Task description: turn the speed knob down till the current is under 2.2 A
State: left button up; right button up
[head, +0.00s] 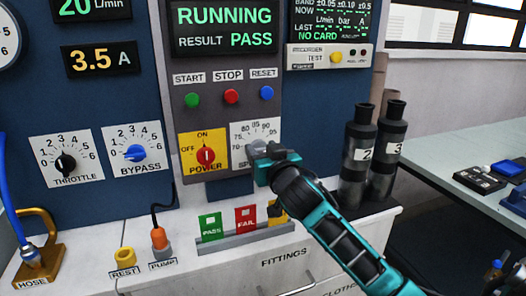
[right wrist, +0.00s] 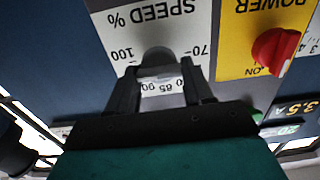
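The speed knob (head: 258,146) is a grey dial on a white scale plate, right of the red power switch. It also shows in the right wrist view (right wrist: 157,58), under the upside-down label SPEED %. My right gripper (head: 262,155) is in front of the knob and partly covers it and its scale. In the right wrist view its two fingers (right wrist: 163,80) are apart, one to each side of the knob, with a gap showing. Where the knob points is not readable. The current display (head: 92,59) reads 3.5 A. My left gripper is not in view.
The power switch (head: 205,155) sits close left of the knob. The screen (head: 224,27) reads RUNNING, RESULT PASS. Dark cylinders marked 2 (head: 357,155) and 3 (head: 388,150) stand right of my gripper. PASS (head: 211,226) and FAIL (head: 246,218) cards stand below.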

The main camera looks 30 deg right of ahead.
jog(key=c, duration=0.5)
jog(key=shift+r+n+p, duration=0.1)
jog(key=shift+n+p, duration=1.2)
jog(key=shift+n, duration=0.2)
jog(key=shift+a+n+p, duration=0.1)
jog(key=shift+n+p, duration=0.75)
jog(key=shift+n, duration=0.55)
jog(key=o, duration=1)
